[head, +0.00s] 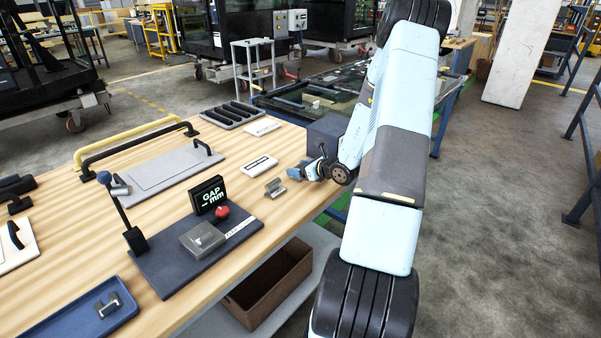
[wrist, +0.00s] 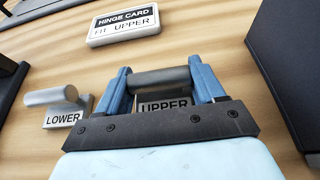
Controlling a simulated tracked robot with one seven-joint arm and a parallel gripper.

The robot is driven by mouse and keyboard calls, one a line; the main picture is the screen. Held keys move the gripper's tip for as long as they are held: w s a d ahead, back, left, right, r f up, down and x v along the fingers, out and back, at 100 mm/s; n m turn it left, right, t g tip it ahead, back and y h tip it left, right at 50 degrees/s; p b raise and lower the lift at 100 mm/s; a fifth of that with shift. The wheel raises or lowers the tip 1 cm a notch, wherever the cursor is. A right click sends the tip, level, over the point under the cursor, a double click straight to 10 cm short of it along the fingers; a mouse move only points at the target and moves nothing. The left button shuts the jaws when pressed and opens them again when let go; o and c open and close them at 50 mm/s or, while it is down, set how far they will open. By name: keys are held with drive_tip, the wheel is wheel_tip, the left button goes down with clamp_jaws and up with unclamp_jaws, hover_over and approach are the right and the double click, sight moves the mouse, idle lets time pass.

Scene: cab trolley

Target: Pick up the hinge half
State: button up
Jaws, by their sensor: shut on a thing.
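The upper hinge half (wrist: 162,82), a grey piece with a barrel and a dark plate marked UPPER, sits between the blue fingers of my gripper (wrist: 160,77) in the wrist view. The fingers are shut on its barrel ends. The lower hinge half (wrist: 63,98), grey with a LOWER label, lies apart to the left on the wood; it also shows in the head view (head: 275,187). In the head view my gripper (head: 305,171) is low over the bench's right edge, and its held piece is mostly hidden. I cannot tell whether that piece touches the bench.
A card (wrist: 123,24) reads HINGE CARD, FIT UPPER. A dark box (head: 325,134) stands close behind my gripper. A gauge stand with a GAP display (head: 207,194) is to the left. A blue tray (head: 60,322) holds another metal piece. A brown bin (head: 268,290) is below the edge.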

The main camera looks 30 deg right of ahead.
sight(300, 165)
drive_tip(key=shift+c, duration=0.7)
drive_tip(key=shift+r, duration=0.55)
wheel_tip(300, 165, up, 2)
drive_tip(key=shift+r, duration=0.1)
drive_tip(key=s+d+r, duration=0.7)
drive_tip(key=s+r, duration=0.2)
drive_tip(key=s, duration=0.3)
drive_tip(key=shift+r, duration=0.35)
drive_tip(key=shift+d, duration=0.1)
